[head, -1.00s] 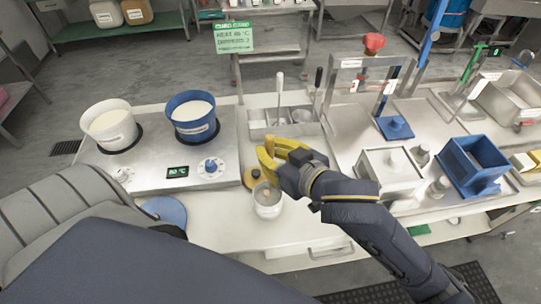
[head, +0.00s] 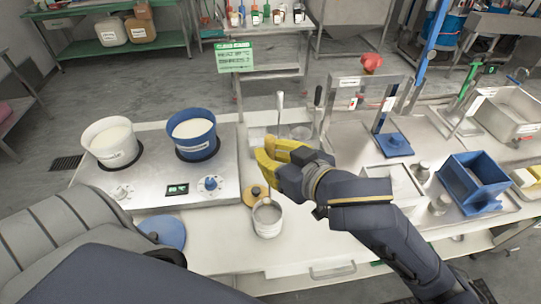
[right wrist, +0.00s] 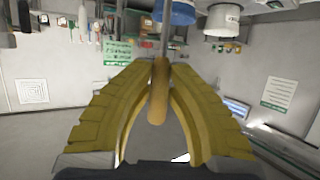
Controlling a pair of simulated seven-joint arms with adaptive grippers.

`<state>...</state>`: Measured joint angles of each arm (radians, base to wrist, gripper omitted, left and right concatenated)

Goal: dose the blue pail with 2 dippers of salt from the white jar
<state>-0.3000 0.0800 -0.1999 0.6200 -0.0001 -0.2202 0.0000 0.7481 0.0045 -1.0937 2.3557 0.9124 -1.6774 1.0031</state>
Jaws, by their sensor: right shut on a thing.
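The blue pail (head: 196,150) stands on a steel hot plate at the left, holding white contents. The white jar (head: 267,224) stands open on the bench, below my right gripper in the head view. My right gripper (head: 266,164) is shut on a dipper and is above and behind the jar. In the right wrist view the dipper's tan handle (right wrist: 158,95) is pinched between the yellow fingers, with a thin metal shaft beyond it. The dipper's bowl is not clearly visible, so I cannot tell if it holds salt. My left arm fills the lower left; its gripper is not in view.
A white pail (head: 111,145) stands left of the blue one on the hot plate (head: 140,182). A lid with a wooden knob (head: 255,194) lies behind the jar. A blue disc (head: 164,232) lies left of it. An upright utensil (head: 280,115) stands behind my right gripper.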

